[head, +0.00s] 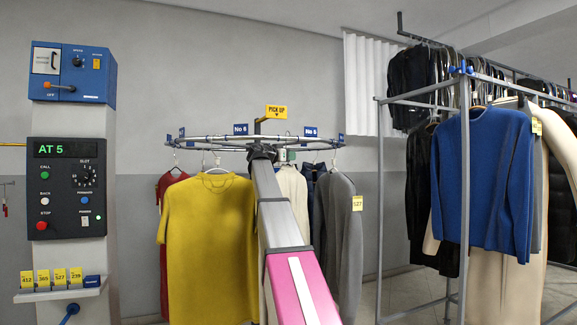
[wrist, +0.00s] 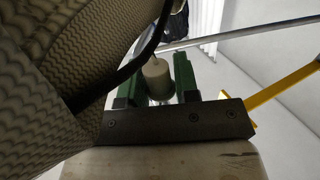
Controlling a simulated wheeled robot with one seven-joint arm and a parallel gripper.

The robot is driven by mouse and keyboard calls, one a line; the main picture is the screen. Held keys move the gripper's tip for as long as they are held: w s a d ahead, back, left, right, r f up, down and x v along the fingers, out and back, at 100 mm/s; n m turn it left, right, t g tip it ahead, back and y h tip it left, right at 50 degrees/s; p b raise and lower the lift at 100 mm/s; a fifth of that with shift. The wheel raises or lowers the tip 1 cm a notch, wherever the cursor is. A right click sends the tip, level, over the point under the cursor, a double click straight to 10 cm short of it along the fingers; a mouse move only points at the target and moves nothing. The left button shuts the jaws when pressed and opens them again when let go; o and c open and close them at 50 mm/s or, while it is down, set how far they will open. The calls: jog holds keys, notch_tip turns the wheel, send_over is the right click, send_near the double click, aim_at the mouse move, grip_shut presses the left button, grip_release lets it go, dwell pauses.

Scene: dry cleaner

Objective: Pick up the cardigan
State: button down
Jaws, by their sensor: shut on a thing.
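A cream garment (head: 292,185) hangs from the carousel, partly hidden behind my arm; it may be the cardigan. In the wrist view a beige fabric with a wavy knit pattern (wrist: 40,120) fills the left side, close to my gripper. My gripper (wrist: 160,85) has green fingers shut on a pale cylinder (wrist: 156,76) with a thin stem at its top, which looks like a hanger's neck. In the head view my gripper (head: 283,155) is at the carousel rim, just above the cream garment, mostly hidden by my arm.
The round carousel (head: 225,139) also carries a yellow top (head: 205,245), a red garment (head: 165,240), dark trousers (head: 313,180) and a grey garment (head: 338,240) close by. A control post (head: 70,165) stands left. A rack (head: 465,200) with a blue sweater (head: 483,180) stands right.

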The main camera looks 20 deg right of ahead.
jog(key=shift+r, duration=0.65)
jog(key=s+f, duration=0.6)
jog(key=f, duration=0.3)
jog(key=v, duration=1.5)
jog(key=shift+a+f, duration=0.35)
jog(key=shift+f, duration=0.05)
jog(key=shift+w+a, duration=0.1)
jog(key=shift+w, duration=0.1)
